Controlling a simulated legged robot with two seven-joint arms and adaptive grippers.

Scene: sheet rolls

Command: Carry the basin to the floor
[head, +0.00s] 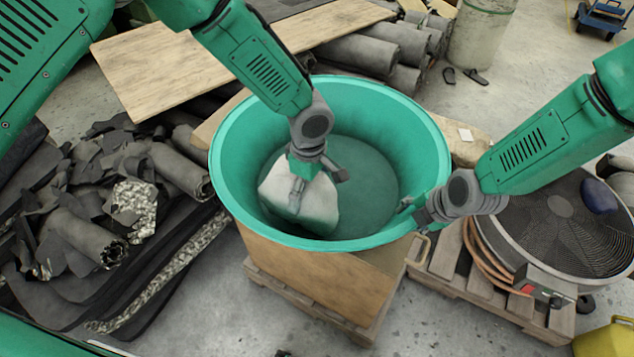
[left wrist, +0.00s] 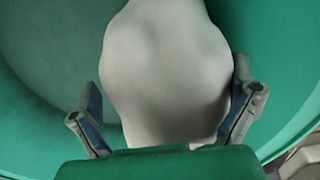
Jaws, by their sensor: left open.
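The green basin (head: 232,165) is a wide round tub sitting upright on a wooden box. Inside it lies a whitish, lumpy, sack-like thing (head: 318,209); it also fills the middle of the left wrist view (left wrist: 165,60). My left gripper (head: 318,186) reaches down into the basin, open, with its fingers on either side of the whitish thing. I cannot tell whether they touch it. My right gripper (head: 420,207) is at the basin's right rim, at the front. Its fingers are small and partly hidden, so I cannot tell whether they grip the rim.
The wooden box (head: 315,275) stands on a pallet (head: 350,328). A large round fan (head: 545,225) lies on another pallet at right, with an orange hose. Dark sheet scraps and rolls (head: 90,240) cover the left. Boards and rolls lie behind. Concrete floor is bare in front.

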